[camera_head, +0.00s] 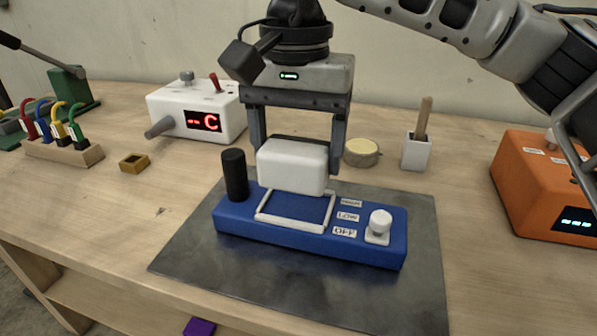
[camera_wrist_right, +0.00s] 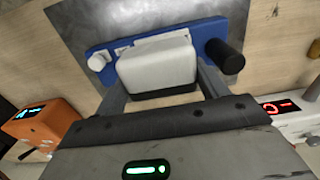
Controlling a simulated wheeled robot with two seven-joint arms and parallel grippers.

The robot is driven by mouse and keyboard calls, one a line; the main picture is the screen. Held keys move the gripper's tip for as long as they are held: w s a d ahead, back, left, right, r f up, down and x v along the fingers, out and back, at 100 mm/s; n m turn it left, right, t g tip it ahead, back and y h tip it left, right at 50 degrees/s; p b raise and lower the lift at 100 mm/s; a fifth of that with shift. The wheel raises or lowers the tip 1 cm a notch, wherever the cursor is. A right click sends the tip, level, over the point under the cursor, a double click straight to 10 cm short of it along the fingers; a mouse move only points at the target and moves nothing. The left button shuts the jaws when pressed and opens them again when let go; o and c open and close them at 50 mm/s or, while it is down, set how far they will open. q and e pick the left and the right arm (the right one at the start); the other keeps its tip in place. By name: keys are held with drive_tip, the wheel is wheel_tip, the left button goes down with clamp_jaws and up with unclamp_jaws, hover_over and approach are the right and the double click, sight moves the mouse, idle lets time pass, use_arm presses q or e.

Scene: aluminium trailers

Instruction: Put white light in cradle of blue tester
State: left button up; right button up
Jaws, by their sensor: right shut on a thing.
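The white light (camera_head: 293,165) is a rounded white block held between the fingers of my right gripper (camera_head: 293,160). It is just above and behind the white-framed cradle (camera_head: 295,226) of the blue tester (camera_head: 260,239). Its lower edge overlaps the back of the cradle in the head view, and I cannot tell whether they touch. The tester has a black post, a white knob and labels HIGH, LOW and OFF. In the right wrist view the light (camera_wrist_right: 157,65) covers much of the cradle, with the tester (camera_wrist_right: 205,32) beyond it. My left gripper is not in view.
The tester stands on a dark grey mat (camera_head: 190,255). Behind are a white box with a red display (camera_head: 165,105), a round tin (camera_head: 361,153) and a white cup with a wooden stick (camera_head: 415,152). An orange box (camera_head: 520,180) stands right; a clip rack (camera_head: 65,152) stands left.

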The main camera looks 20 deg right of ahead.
drive_tip(key=w+f, duration=0.1)
drive_tip(key=w+d+f, duration=0.1)
drive_tip(key=shift+f, duration=0.3)
drive_tip(key=shift+w+f, duration=0.15)
drive_tip(key=shift+f, duration=0.75)
drive_tip(key=shift+w+f, duration=0.1)
drive_tip(key=shift+f, duration=0.75)
drive_tip(key=shift+f, duration=0.15)
drive_tip(key=o, duration=1)
drive_tip(key=shift+o, duration=0.2)
wheel_tip(320, 180, up, 12)
drive_tip(key=shift+r+p, duration=0.2)
drive_tip(key=shift+p, duration=0.2)
